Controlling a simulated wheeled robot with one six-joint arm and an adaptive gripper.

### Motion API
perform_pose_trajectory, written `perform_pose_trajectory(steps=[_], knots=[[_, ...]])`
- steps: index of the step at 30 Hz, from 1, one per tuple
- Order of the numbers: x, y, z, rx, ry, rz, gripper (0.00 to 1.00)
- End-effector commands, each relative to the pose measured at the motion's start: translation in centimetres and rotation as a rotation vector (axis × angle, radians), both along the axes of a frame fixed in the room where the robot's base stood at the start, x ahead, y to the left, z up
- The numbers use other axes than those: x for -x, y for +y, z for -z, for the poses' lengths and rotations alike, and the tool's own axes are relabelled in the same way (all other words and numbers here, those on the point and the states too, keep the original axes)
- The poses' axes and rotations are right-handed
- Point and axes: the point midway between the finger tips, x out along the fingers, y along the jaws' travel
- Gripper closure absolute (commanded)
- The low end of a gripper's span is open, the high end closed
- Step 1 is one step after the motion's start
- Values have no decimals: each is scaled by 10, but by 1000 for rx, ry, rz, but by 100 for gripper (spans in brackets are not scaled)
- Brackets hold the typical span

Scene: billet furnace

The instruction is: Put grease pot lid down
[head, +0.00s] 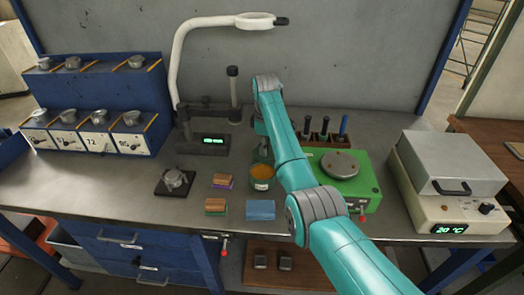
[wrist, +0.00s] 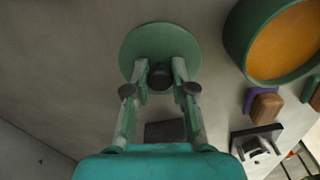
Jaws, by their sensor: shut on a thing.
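The grease pot lid (wrist: 160,42) is a green disc with a dark knob. My gripper (wrist: 160,74) is shut on the knob, with a finger on each side. The lid is over the grey bench top, apart from the pot; I cannot tell whether it touches the surface. The grease pot (head: 261,178) is green, open and full of orange grease. It shows large at the right of the wrist view (wrist: 283,40). In the head view my gripper (head: 261,128) is behind the pot, and the lid cannot be made out there.
Brushes or blocks (head: 223,181) in wood and purple lie left of the pot, and a blue block (head: 260,210) in front. A green box (head: 365,185) and a heater (head: 445,180) stand right.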

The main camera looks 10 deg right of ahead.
Motion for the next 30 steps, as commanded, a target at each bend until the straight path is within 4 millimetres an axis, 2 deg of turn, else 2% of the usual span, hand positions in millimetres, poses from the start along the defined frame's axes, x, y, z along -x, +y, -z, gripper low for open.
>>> perform_pose_trajectory(steps=[1,4,15,16,18,30], knots=[[2,-3,9,0,2,1,100],[2,-6,17,0,1,1,100],[2,-6,21,-1,1,0,100],[2,-6,20,0,0,0,68],[2,-6,20,0,0,0,51],[2,-5,15,1,-1,0,51]])
